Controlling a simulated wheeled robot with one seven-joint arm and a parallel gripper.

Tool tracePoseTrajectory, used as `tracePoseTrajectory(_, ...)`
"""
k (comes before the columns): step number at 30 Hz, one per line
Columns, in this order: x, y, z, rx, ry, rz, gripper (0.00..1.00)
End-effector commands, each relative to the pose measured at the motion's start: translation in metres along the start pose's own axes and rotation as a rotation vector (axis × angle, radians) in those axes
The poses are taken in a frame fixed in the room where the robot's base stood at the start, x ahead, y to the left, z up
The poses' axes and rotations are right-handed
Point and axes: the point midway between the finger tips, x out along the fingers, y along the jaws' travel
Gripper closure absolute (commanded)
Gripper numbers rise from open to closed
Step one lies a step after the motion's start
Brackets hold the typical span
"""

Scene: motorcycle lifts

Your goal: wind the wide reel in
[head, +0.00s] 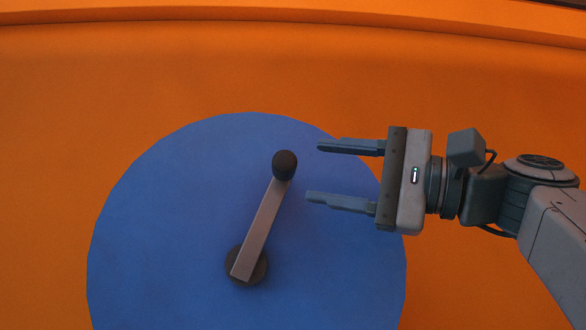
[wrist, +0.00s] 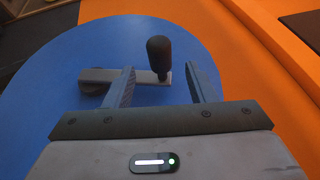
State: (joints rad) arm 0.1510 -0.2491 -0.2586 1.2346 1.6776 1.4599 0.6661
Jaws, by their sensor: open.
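The wide reel (head: 160,220) is a large blue disc, seen face-on in the head view and also in the wrist view (wrist: 60,70). A grey crank arm (head: 259,228) runs from a dark hub (head: 246,265) up and right to a black knob handle (head: 285,165). My gripper (head: 312,171) is open and empty, to the right of the knob, with its fingers pointing left toward it. In the wrist view the knob (wrist: 160,57) stands upright beyond the gap between the fingertips (wrist: 160,80). No contact with the knob shows.
An orange surface (head: 90,80) surrounds the reel, with a raised orange edge (head: 300,22) along the top of the head view. A dark flat shape (wrist: 304,28) shows at the upper right of the wrist view. The space around the knob looks clear.

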Motion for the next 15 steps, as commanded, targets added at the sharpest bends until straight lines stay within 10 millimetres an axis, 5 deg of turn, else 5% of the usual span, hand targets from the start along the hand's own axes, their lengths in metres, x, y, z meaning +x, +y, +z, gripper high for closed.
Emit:
tracePoseTrajectory(6,0.033,-0.002,0.0,0.0,0.0,0.001,0.5)
tracePoseTrajectory(15,0.045,0.0,0.0,0.0,0.001,0.0,0.5)
